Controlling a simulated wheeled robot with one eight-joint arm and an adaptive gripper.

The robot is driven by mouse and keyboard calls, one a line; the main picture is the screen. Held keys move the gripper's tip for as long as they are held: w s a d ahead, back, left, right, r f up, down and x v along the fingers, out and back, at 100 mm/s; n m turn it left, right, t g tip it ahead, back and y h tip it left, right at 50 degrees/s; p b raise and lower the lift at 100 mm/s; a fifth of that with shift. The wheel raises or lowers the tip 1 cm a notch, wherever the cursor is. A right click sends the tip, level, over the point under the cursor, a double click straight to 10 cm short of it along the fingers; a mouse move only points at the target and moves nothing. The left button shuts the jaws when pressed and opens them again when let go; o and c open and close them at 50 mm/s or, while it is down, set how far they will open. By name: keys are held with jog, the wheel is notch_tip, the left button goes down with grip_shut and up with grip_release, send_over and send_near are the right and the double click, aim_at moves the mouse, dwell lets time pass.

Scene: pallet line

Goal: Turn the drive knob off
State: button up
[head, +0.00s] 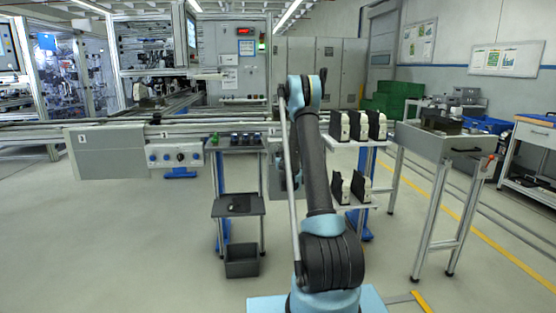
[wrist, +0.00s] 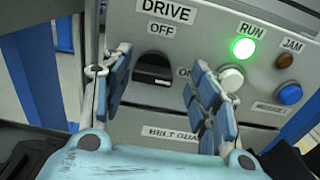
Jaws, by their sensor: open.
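The drive knob (wrist: 153,69) is black and sits on a grey panel (wrist: 205,25) in the wrist view, under the labels DRIVE and OFF. Its bar lies roughly level across the picture, and an ON label, partly hidden by a finger, is to its right. My gripper (wrist: 160,60) is open, with one finger to the left of the knob and one to the right, a visible gap on each side. It holds nothing. In the head view my arm hides much of the area behind it, and I cannot make out the gripper or knob there.
The green RUN lamp (wrist: 244,48) is lit; the brownish JAM lamp (wrist: 285,61) looks dark. A white button (wrist: 231,78) is close to the right finger, and a blue button (wrist: 290,94) is farther right. A small shelf stand (head: 238,206) is left of my arm.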

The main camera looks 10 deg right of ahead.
jog(key=shift+a, duration=0.1)
jog(key=shift+a, duration=0.15)
jog(key=c, duration=1.1)
jog(key=shift+o, duration=0.2)
jog(key=shift+n, duration=0.4)
jog(key=n, duration=0.6)
jog(key=a+n, duration=0.1)
jog(key=n, duration=0.2)
jog(key=shift+o, duration=0.3)
jog(key=n, duration=0.4)
jog(key=shift+a+f, duration=0.1)
jog(key=shift+a, duration=0.2)
jog(key=shift+f+n, duration=0.1)
jog(key=shift+n, duration=2)
jog(key=shift+c, duration=0.3)
jog(key=shift+d, duration=0.1)
